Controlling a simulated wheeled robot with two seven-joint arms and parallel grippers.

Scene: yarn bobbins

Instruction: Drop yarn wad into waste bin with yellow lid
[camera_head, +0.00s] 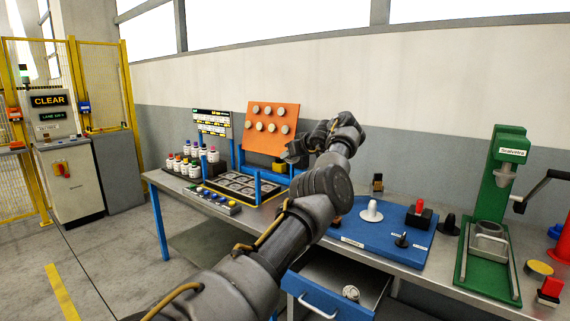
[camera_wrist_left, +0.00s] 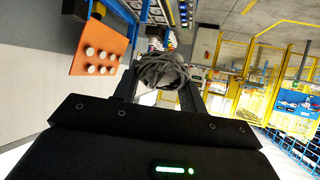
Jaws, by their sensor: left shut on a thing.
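My left gripper (camera_head: 296,150) is above the workbench, in front of the orange board. In the left wrist view, my left gripper (camera_wrist_left: 160,88) is shut on a grey, tangled yarn wad (camera_wrist_left: 160,70) between its two fingers. In the head view the wad cannot be told apart from the dark gripper. I cannot make out a waste bin with a yellow lid in either view. My right gripper is not in view.
The orange board (camera_head: 271,125) with round pegs stands at the bench's back. A black tray (camera_head: 237,186) and several bottles (camera_head: 194,160) are left of my arm. A blue mat (camera_head: 384,240) and green press (camera_head: 492,215) are right. An open drawer (camera_head: 318,297) juts forward. Floor at left is clear.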

